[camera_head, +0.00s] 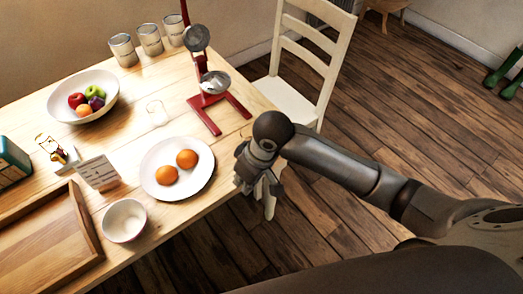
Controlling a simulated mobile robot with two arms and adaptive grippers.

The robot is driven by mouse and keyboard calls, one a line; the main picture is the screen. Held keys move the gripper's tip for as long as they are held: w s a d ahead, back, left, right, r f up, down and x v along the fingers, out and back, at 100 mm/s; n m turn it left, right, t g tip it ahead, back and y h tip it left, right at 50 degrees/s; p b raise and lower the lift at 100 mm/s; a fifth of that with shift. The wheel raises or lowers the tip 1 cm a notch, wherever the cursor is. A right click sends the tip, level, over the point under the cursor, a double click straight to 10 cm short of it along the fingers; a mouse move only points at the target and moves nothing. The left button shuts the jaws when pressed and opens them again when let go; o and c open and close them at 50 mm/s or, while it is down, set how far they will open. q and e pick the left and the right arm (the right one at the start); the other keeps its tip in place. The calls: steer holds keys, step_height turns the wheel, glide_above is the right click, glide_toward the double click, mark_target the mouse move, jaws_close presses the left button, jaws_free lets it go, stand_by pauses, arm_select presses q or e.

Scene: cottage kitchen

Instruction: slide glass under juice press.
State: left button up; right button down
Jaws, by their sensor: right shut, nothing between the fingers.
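The red juice press (211,99) stands near the table's far right edge, with a metal cup and a forked red base. A small clear glass (156,114) stands on the table to the left of the press, apart from it; its outline is faint. My right gripper (267,199) is by the table's right edge, nearer to me than the press, and points down. It is shut and empty, touching neither glass nor press. My left gripper is out of view.
A white bowl (124,220), a wooden tray (86,222), a small card (98,173), a fruit bowl (57,101) and several tins (150,40) are also on the table. A white chair (309,55) stands behind its right edge.

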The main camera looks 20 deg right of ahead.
steer(key=w+d+r+m+g+h, duration=0.1)
steer(key=w+d+r+m+h, duration=0.15)
steer(key=w+d+r, duration=0.4)
steer(key=shift+h, duration=0.35)
steer(key=w+f, duration=0.1)
steer(key=f, duration=0.2)
steer(key=d+f, duration=0.1)
steer(key=f, duration=0.3)
steer(key=w+f, duration=0.1)
steer(key=f, duration=0.3)
steer(key=shift+w+d, duration=0.3)
steer(key=shift+d, duration=0.1)
steer(key=shift+w+a+f, duration=0.1)
steer(key=shift+w+a, duration=0.15)
steer(key=shift+w, duration=0.4)
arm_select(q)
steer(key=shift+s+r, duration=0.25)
